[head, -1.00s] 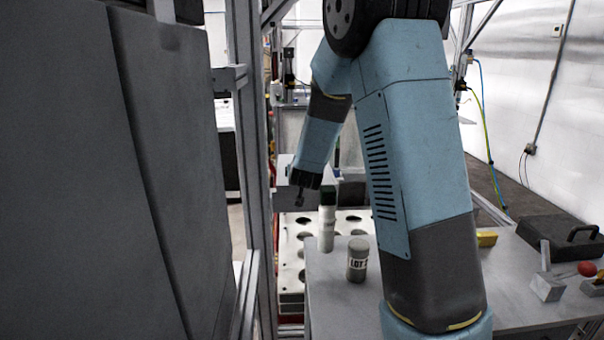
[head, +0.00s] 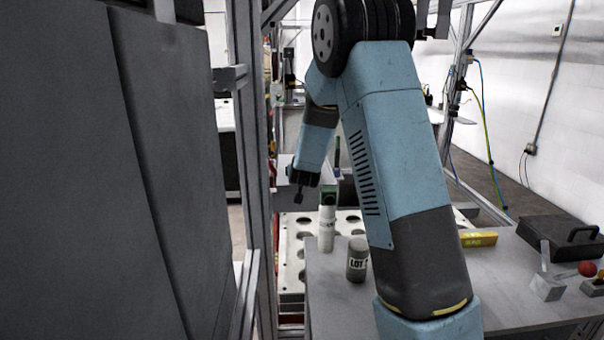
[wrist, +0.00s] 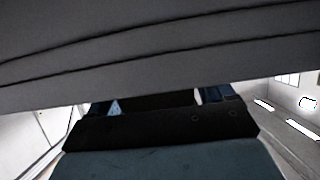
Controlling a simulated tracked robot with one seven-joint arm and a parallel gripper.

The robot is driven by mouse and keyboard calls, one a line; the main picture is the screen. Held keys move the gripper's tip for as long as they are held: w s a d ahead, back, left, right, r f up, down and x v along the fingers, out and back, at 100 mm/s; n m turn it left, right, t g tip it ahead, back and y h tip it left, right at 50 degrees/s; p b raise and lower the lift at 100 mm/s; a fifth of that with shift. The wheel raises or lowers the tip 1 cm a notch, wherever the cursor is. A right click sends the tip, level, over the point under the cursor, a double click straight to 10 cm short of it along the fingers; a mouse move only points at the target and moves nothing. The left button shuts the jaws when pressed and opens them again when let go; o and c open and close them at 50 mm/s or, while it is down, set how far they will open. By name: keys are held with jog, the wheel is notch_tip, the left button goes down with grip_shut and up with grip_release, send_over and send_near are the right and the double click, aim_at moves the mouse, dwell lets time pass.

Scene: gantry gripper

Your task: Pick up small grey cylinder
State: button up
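A short grey cylinder (head: 357,262) with a pale "LOT" label and a grey top stands upright near the left end of the grey table. My gripper (head: 298,196) hangs at the end of my arm, to the left of the cylinder and higher in the head view, apart from it. The gripper is small and dark there, so its finger opening cannot be made out. The wrist view shows dark gripper parts under a large dark grey surface, with no cylinder in sight.
A taller white cylinder with a green top (head: 327,230) stands just left of the grey one. Behind is a white plate with round holes (head: 291,262). A metal frame post (head: 250,150) rises at left. A yellow block (head: 479,239) and black case (head: 560,239) lie right.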

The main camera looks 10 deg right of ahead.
jog(key=c, duration=1.3)
jog(key=shift+c, duration=0.2)
jog(key=shift+r, duration=0.1)
notch_tip(320, 180, up, 18)
jog(key=shift+s, duration=0.15)
